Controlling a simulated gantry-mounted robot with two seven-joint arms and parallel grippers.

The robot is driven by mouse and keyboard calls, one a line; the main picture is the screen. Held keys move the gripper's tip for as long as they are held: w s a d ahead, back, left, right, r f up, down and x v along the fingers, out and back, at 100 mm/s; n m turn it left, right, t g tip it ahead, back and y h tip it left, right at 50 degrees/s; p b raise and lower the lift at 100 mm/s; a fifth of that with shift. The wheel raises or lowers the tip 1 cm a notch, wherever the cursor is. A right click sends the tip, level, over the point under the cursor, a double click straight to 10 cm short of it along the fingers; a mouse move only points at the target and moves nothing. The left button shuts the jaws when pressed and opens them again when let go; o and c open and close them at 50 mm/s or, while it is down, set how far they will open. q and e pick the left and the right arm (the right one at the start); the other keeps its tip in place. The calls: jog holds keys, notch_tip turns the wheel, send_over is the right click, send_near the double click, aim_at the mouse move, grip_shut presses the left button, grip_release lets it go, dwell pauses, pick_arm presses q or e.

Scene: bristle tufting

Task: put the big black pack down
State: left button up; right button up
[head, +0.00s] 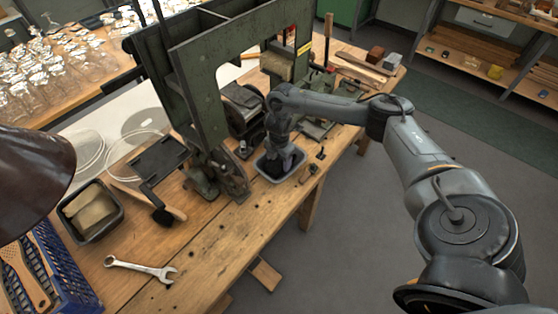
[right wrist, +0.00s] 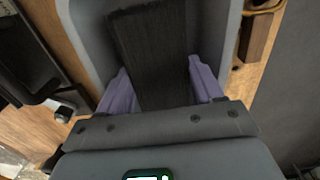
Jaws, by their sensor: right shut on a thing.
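The big black pack (right wrist: 150,45) is a dark, finely ridged block in the right wrist view. My right gripper (right wrist: 158,68) is shut on it, with one purple finger on each side. Beyond the fingers, the pack is over or inside a grey tray (right wrist: 229,35); I cannot tell whether it touches the tray's floor. In the head view my right gripper (head: 279,158) points down into this small grey tray (head: 287,179) at the bench's front edge, largely hiding the pack. My left gripper is not in view.
A green press frame (head: 198,75) stands just left of the tray. A wrench (head: 140,268), a black bin with pale blocks (head: 66,230) and a blue crate (head: 58,262) are at the left. The front strip of the wooden bench (head: 232,248) is mostly clear.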

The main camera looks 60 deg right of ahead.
aim_at(279, 161)
jog(key=o, duration=0.9)
jog(key=shift+f, duration=0.1)
notch_tip(279, 161, up, 6)
jog(key=shift+f+p, duration=0.15)
jog(key=shift+p, duration=0.7)
jog(key=shift+r+p, duration=2.2)
jog(key=shift+r, duration=1.1)
